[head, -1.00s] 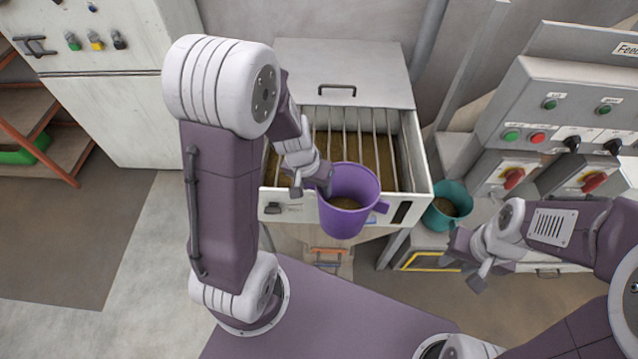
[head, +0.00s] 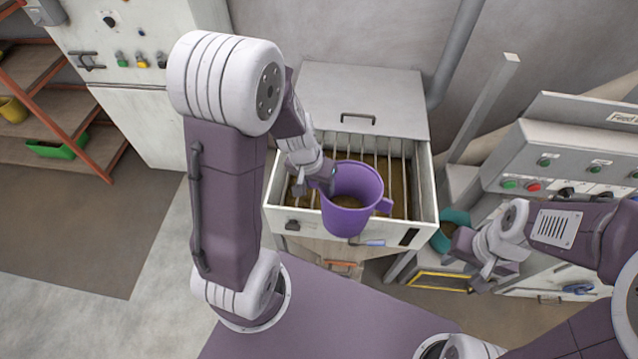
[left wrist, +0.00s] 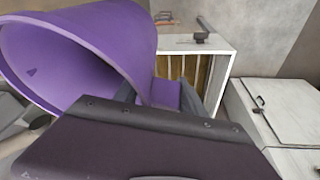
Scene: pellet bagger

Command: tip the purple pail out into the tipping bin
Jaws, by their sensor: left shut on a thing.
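The purple pail (head: 350,217) is upright, with brown pellets inside. It is held over the front edge of the tipping bin (head: 282,181), a light box with a bar grate, brown material below the bars and its grey lid raised at the back. My left gripper (head: 326,183) is shut on the pail's left side. In the left wrist view the pail (left wrist: 90,50) fills the upper left, and the bin (left wrist: 213,62) shows behind it. My right gripper (head: 478,268) is empty-looking at the right, in front of the teal pail; its finger gap is unclear.
A teal pail (head: 441,238) stands right of the bin, partly hidden by my right arm. A control panel (head: 535,170) with buttons and switches is at the right. A shelf (head: 60,125) with a green tray (head: 57,148) is at the left. The floor at left is clear.

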